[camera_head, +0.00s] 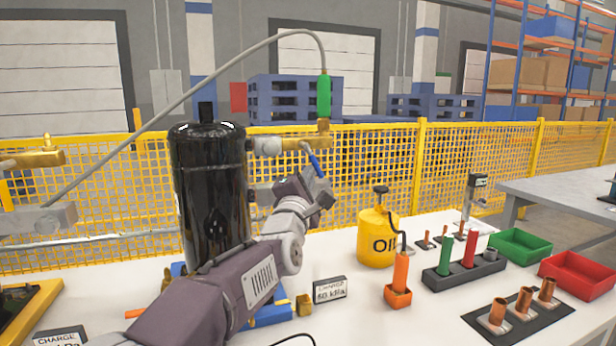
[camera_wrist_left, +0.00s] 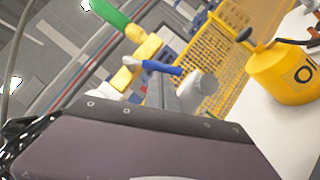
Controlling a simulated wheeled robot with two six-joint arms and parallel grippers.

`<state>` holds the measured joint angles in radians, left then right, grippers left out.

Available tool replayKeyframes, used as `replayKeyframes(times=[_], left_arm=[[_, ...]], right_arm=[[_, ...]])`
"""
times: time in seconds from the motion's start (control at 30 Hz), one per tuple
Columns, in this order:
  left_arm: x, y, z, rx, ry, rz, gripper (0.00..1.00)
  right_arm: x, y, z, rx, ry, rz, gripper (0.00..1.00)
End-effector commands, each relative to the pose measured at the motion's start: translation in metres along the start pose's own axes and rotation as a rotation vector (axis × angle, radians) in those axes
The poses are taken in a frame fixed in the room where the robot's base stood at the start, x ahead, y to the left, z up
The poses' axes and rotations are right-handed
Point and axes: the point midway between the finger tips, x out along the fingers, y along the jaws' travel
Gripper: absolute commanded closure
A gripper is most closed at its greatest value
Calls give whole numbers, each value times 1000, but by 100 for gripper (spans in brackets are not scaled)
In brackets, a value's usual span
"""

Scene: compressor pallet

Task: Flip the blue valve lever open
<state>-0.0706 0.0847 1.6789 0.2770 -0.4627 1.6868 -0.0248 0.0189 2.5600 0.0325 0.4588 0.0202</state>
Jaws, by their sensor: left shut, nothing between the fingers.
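My right gripper is out of view.
A yellow oil can (camera_head: 377,238) stands right of my left arm. An orange tool holder (camera_head: 398,294), a black rack (camera_head: 464,275), copper fittings on a mat (camera_head: 519,315) and green and red bins (camera_head: 519,245) lie farther right. A grey hose arcs overhead to the green fitting.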

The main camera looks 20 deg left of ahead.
Motion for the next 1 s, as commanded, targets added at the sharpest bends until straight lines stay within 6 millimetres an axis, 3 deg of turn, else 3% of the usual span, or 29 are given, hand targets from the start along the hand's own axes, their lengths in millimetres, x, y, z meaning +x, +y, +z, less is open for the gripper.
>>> replayKeyframes(times=[0.73, 1.0], left_arm=[[1, -4, 2, -105, -1, 70, 100], [2, -8, 3, -210, -2, 139, 100]], right_arm=[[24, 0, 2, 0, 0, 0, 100], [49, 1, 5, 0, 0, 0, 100]])
